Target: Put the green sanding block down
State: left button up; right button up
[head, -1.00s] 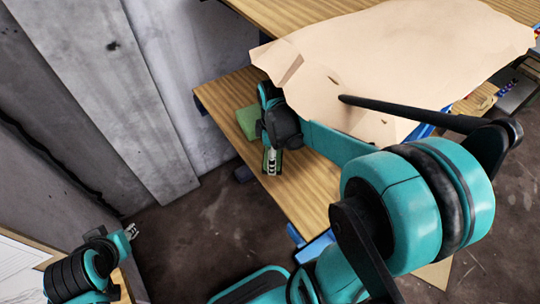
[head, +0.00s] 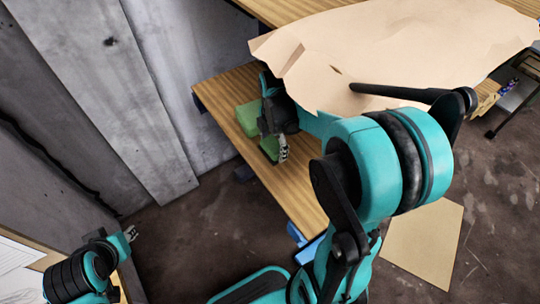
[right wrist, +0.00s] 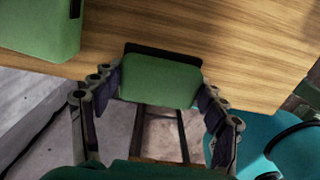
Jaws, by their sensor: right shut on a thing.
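The green sanding block (right wrist: 160,80) is between the two fingers of my right gripper (right wrist: 160,106), which is shut on it. A dark strip runs along its far edge. In the head view, part of the block (head: 269,147) shows beside my right gripper (head: 283,152), over the wooden bench top (head: 292,185). I cannot tell whether the block touches the wood. My left gripper (head: 131,233) is at the lower left, away from the bench; its fingers are too small to read.
A larger green object (head: 247,116) lies on the bench beside the block and also shows in the right wrist view (right wrist: 40,25). A big tan sheet (head: 400,50) overhangs the bench and my right arm. A flat tan panel (head: 425,240) lies on the floor.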

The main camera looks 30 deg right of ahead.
aim_at(270, 151)
jog(key=shift+w+a+f, duration=0.1)
jog(key=shift+w+f, duration=0.4)
jog(key=shift+w, duration=0.3)
notch_tip(270, 151, down, 4)
jog(key=shift+w+f+b, duration=0.1)
jog(key=shift+b, duration=1.1)
jog(key=o, duration=1.2)
